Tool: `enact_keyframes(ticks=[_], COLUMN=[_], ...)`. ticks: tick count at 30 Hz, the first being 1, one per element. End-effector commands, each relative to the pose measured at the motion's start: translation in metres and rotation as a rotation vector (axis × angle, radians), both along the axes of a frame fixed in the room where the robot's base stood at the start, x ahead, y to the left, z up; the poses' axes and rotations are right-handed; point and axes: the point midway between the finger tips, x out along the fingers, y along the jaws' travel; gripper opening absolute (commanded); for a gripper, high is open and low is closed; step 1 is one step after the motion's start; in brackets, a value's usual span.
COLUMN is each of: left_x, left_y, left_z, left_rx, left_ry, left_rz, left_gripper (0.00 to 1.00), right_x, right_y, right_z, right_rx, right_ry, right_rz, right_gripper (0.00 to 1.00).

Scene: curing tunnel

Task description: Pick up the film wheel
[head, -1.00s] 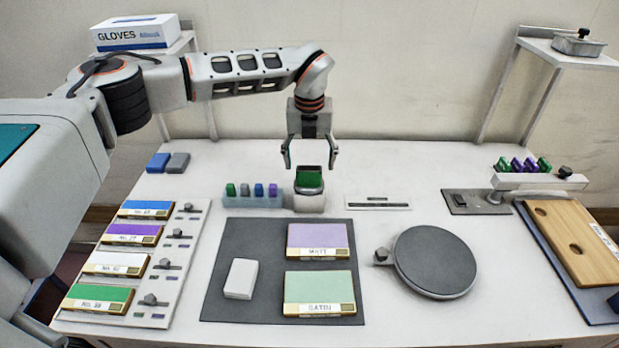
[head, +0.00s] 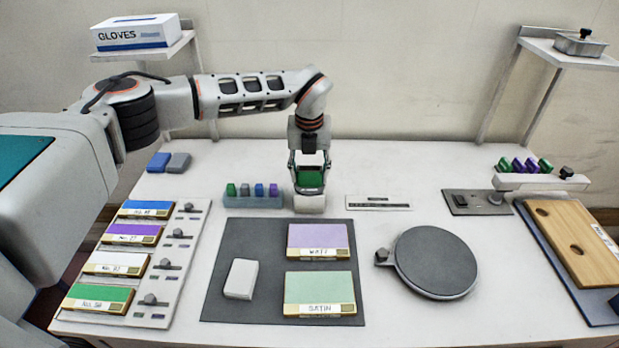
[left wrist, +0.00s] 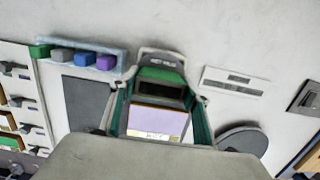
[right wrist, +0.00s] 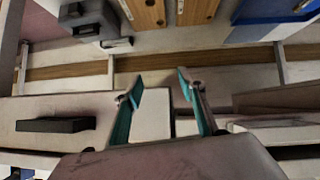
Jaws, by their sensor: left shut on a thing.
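The film wheel (head: 311,180), a green piece with a grey rim, sits at its pale block stand (head: 310,203) at the back middle of the table. My left gripper (head: 309,170) points down from above, with its fingers on both sides of the wheel and shut on it. In the left wrist view the wheel (left wrist: 160,76) shows as a green band with a grey frame between the teal fingers. I cannot see any gap between wheel and stand. My right gripper (right wrist: 158,92) shows only in the right wrist view, with its fingers apart and nothing between them.
A rack of small coloured blocks (head: 253,201) stands close to the left of the stand. A flat scale strip (head: 379,203) lies to its right. In front are a dark mat (head: 232,309) with sample boxes and a round grey turntable (head: 435,262).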

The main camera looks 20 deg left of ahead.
Motion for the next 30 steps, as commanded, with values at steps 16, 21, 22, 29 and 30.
enact_keyframes(ticks=[16, 21, 22, 29, 30], left_x=[0.002, 0.001, 0.002, 0.001, 0.001], left_y=[0.0, 0.0, 0.0, 0.0, 0.0], left_z=[0.051, 0.091, 0.098, 0.155, 0.163], left_rx=[-0.001, -0.001, 0.0, 0.0, 0.0], left_ry=[-0.005, -0.005, -0.006, -0.005, -0.004], left_rz=[0.0, 0.001, 0.001, 0.001, 0.001], left_gripper=[0.21, 0.21, 0.21, 0.21, 0.21], right_x=[-0.002, -0.002, -0.002, -0.002, -0.002], right_y=[-0.001, -0.001, -0.001, 0.0, 0.0], right_z=[-0.001, -0.001, -0.001, -0.001, -0.001], right_rx=[-0.008, -0.007, -0.007, -0.003, -0.003], right_ry=[0.001, 0.002, 0.002, 0.002, 0.002], right_rz=[0.012, 0.011, 0.011, 0.007, 0.005], right_gripper=[0.4, 0.4, 0.4, 0.4, 0.4])
